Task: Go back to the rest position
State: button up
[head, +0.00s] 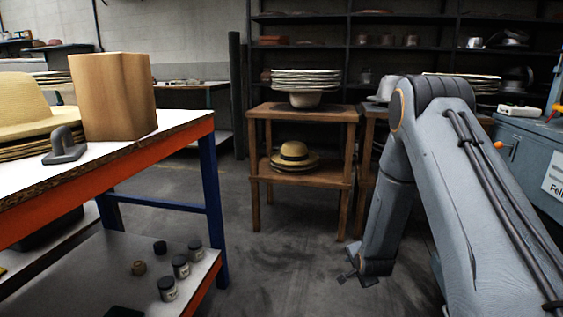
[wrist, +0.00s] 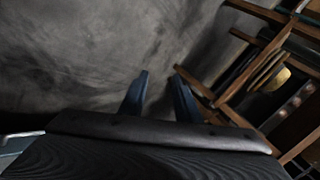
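My grey arm reaches down on the right of the head view, with its elbow high and its forearm pointing at the floor. My gripper (head: 356,279) hangs low over the concrete floor, in front of the wooden stand. In the wrist view, the two dark fingers of my gripper (wrist: 161,76) stand apart with only floor visible between them. It is open and holds nothing.
A wooden stand (head: 302,112) with a straw hat (head: 294,154) on its lower shelf stands behind my gripper. An orange-edged workbench (head: 140,160) is at left, a blue-grey machine (head: 530,150) at right. Floor (head: 275,260) between is clear.

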jog(key=s+a+r+n+g+y, duration=0.1)
jog(key=s+a+r+n+g, duration=0.1)
jog(key=s+a+r+n, duration=0.6)
jog(key=s+a+r+n+g+y, duration=0.1)
jog(key=s+a+r+n+g, duration=0.15)
jog(key=s+a+r, duration=0.85)
jog(key=s+a+r+n+g, duration=0.15)
jog(key=s+n, duration=0.25)
jog(key=s, duration=0.4)
jog(key=s+a+r+n+g+h, duration=0.1)
jog(key=s+a+r+n, duration=0.15)
jog(key=s, duration=0.65)
jog(key=s+a+r+n+g, duration=0.1)
jog(key=s+a+n+g, duration=0.2)
jog(key=s, duration=0.5)
jog(key=d+r+m+p, duration=0.3)
jog(key=d+r+p, duration=0.7)
jog(key=r+p, duration=0.3)
jog(key=d+r+m+t+p, duration=0.1)
jog(key=d+r+m+p, duration=0.2)
jog(key=d+r+p, duration=0.7)
notch_tip(320, 180, up, 3)
jog(key=p, duration=0.5)
jog(key=shift+d+h+p, duration=0.3)
jog(key=shift+p, duration=0.1)
jog(key=shift+r, duration=0.1)
